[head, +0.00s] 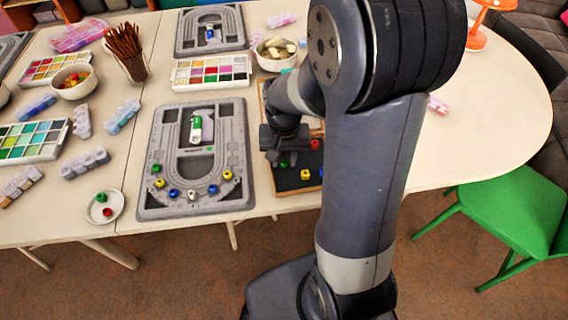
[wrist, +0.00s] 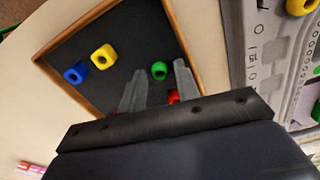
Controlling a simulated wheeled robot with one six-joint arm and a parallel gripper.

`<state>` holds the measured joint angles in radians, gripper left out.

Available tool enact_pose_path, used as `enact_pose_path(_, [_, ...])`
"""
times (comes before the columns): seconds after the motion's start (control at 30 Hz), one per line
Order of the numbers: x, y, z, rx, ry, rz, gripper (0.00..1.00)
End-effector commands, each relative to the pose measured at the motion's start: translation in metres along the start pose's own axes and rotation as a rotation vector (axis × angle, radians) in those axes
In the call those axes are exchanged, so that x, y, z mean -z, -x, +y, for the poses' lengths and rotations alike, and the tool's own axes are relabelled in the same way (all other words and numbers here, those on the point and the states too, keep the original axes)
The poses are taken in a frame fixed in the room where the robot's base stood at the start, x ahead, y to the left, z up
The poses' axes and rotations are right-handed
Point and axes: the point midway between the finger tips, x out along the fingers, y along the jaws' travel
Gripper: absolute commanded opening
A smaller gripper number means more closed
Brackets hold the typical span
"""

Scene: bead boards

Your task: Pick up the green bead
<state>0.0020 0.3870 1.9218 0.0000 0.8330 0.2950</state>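A green bead (wrist: 159,70) lies on the dark floor of a wooden-rimmed tray (wrist: 182,32). It also shows in the head view (head: 283,163), just below my gripper (head: 291,157). In the wrist view my gripper (wrist: 160,79) is open and empty. Its two fingers point toward the green bead, which appears just beyond and between the fingertips. I cannot tell the exact height of the fingers above the tray. A red bead (wrist: 174,96) sits close to the right finger and is partly hidden by the gripper.
A yellow bead (wrist: 103,57) and a blue bead (wrist: 76,72) share the tray, left of the green one. A grey bead board (head: 150,205) with several beads, one of them green (head: 155,168), stands left of the tray. A saucer (head: 118,205) holds another green bead (head: 101,197).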

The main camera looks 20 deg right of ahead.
Motion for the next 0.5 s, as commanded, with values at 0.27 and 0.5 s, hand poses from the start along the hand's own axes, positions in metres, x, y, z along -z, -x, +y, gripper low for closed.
enact_pose_path(0.27, [-0.0001,-0.0019,-0.0001,0.0,0.0,0.0,0.29])
enact_pose_path(0.5, [-0.0001,-0.0017,-0.0001,0.0,0.0,0.0,0.09])
